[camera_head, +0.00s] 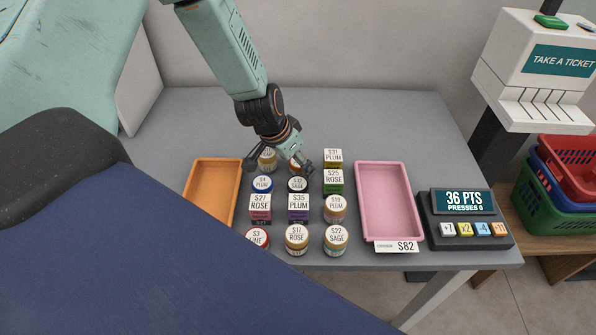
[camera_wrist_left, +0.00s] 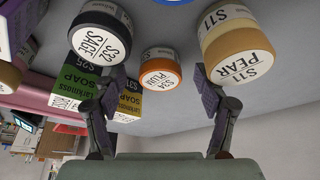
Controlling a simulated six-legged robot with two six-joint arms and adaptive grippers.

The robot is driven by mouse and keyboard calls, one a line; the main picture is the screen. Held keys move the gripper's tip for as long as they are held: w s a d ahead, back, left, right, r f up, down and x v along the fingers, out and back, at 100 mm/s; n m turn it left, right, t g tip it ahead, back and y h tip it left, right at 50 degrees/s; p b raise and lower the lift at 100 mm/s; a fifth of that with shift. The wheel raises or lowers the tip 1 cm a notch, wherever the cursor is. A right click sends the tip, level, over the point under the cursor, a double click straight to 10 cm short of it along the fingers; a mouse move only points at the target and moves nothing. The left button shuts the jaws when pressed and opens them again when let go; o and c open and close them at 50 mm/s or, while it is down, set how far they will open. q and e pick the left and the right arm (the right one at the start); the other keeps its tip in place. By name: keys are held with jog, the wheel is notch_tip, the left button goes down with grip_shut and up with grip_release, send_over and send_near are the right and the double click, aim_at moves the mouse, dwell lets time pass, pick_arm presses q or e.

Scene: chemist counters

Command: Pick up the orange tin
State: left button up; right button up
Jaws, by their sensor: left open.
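The orange tin (camera_wrist_left: 161,76), a small round jar with a white lid reading S34 PLUM, stands between the fingers in the left wrist view, a little beyond the fingertips. In the head view the orange tin (camera_head: 295,168) is mostly hidden behind my left gripper (camera_head: 280,164) in the back row. The left gripper (camera_wrist_left: 160,88) is open and empty, its fingers spread to either side. The tan S11 PEAR jar (camera_wrist_left: 239,50) stands close by the right finger, and the dark S32 SAGE jar (camera_wrist_left: 98,38) by the left finger. My right gripper is not in view.
Jars and boxes crowd around, including the S31 PLUM box (camera_head: 333,158) and S25 ROSE box (camera_head: 333,181). An orange tray (camera_head: 190,205) lies left and a pink tray (camera_head: 361,200) right. A keypad display (camera_head: 464,222) stands at the right edge. The counter behind is clear.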

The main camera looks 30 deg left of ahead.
pick_arm(q)
jog(key=shift+w+d+f, duration=0.1)
jog(key=shift+w+f, duration=0.4)
jog(key=shift+f, duration=0.1)
jog(key=shift+s+r, duration=0.25)
jog(key=shift+s, duration=0.05)
jog(key=shift+c, duration=0.5)
jog(key=shift+w+f, duration=0.2)
jog(key=shift+w, duration=0.05)
jog(key=c, duration=0.6)
jog(key=shift+s+r, duration=0.15)
jog(key=shift+s, duration=0.05)
jog(key=c, duration=0.4)
jog(key=shift+w, duration=0.1)
jog(key=shift+c, duration=0.6)
jog(key=shift+w, duration=0.1)
